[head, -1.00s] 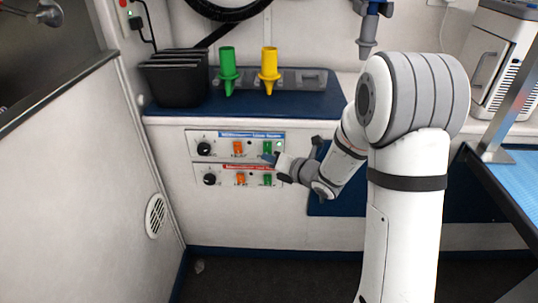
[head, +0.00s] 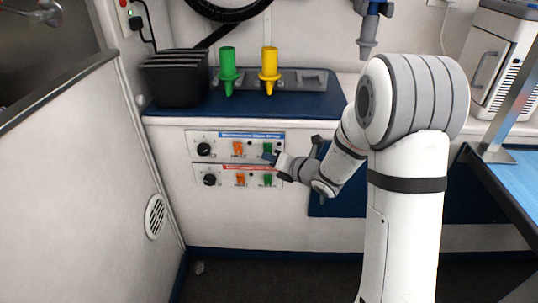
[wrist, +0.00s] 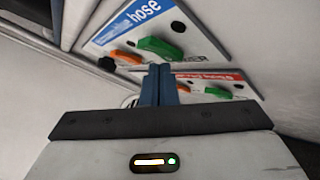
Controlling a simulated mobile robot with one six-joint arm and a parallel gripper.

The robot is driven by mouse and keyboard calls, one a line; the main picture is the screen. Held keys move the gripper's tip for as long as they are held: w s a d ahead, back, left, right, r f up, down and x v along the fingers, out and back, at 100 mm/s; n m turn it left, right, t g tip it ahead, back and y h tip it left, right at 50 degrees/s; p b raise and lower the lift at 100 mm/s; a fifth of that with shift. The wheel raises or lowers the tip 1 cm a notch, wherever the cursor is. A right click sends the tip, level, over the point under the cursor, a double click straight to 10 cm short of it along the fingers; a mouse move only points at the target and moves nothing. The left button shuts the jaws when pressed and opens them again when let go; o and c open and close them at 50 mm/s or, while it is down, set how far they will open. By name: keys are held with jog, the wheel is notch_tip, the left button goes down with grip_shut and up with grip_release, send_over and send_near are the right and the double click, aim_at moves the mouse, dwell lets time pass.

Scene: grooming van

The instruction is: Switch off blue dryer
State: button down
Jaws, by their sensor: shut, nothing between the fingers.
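The upper control panel (head: 222,134) has a blue label, a black knob (head: 204,149), an orange switch (head: 238,148) and a green switch (head: 267,147). In the wrist view its label (wrist: 140,20) shows the word "hose", with the green switch (wrist: 160,48) and orange switch (wrist: 126,57) below. My gripper (head: 268,158) is shut and empty at the right end of this panel. In the wrist view the blue fingertips (wrist: 159,70) appear just below the upper green switch; I cannot tell whether they touch it.
A red-labelled panel (head: 225,168) sits directly below, with its own black knob (head: 209,180), orange switch (head: 240,179) and green switch (head: 267,180). Above is a blue counter (head: 190,110) with a green nozzle (head: 228,65) and yellow nozzle (head: 269,65). A blue-topped table (head: 515,180) stands right.

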jog(key=shift+s, duration=0.1)
jog(key=shift+s+r+b, duration=0.1)
jog(key=shift+s+b, duration=0.4)
jog(key=shift+s, duration=0.2)
jog(key=shift+s+a+r+b, duration=0.15)
jog(key=shift+s+b, duration=0.35)
jog(key=shift+s, duration=0.75)
jog(key=shift+s+d+r+b, duration=0.1)
jog(key=shift+s+r+b, duration=0.3)
jog(key=shift+s, duration=0.8)
jog(key=shift+f, duration=0.15)
